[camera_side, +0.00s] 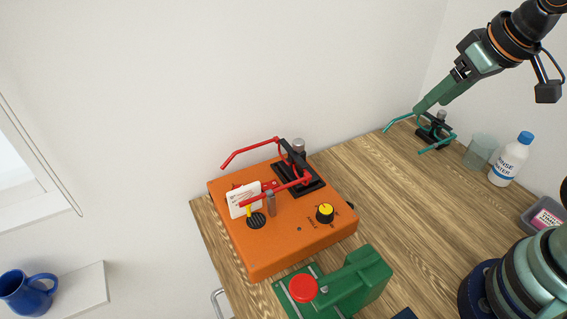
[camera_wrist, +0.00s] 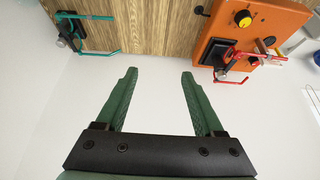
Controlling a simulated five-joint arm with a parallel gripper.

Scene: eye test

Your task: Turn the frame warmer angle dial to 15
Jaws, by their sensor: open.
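The frame warmer appears to be the orange box (camera_side: 285,248) in the middle of the side view; it also shows in the wrist view (camera_wrist: 288,22) at top right. Its dial, black with a yellow cap (camera_side: 325,212), is on the top face near the right corner; the dial also shows in the wrist view (camera_wrist: 243,18). The dial's markings and setting are too small to read. My gripper (camera_side: 421,107) is at upper right in the side view, well apart from the dial. In the wrist view its green fingers (camera_wrist: 158,75) are open with nothing between them.
Red spectacles (camera_side: 275,188) and a white card (camera_side: 243,199) are on the box. A green device with a red button (camera_side: 303,288) stands in front. Wooden tabletop (camera_side: 395,195) between is bare.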

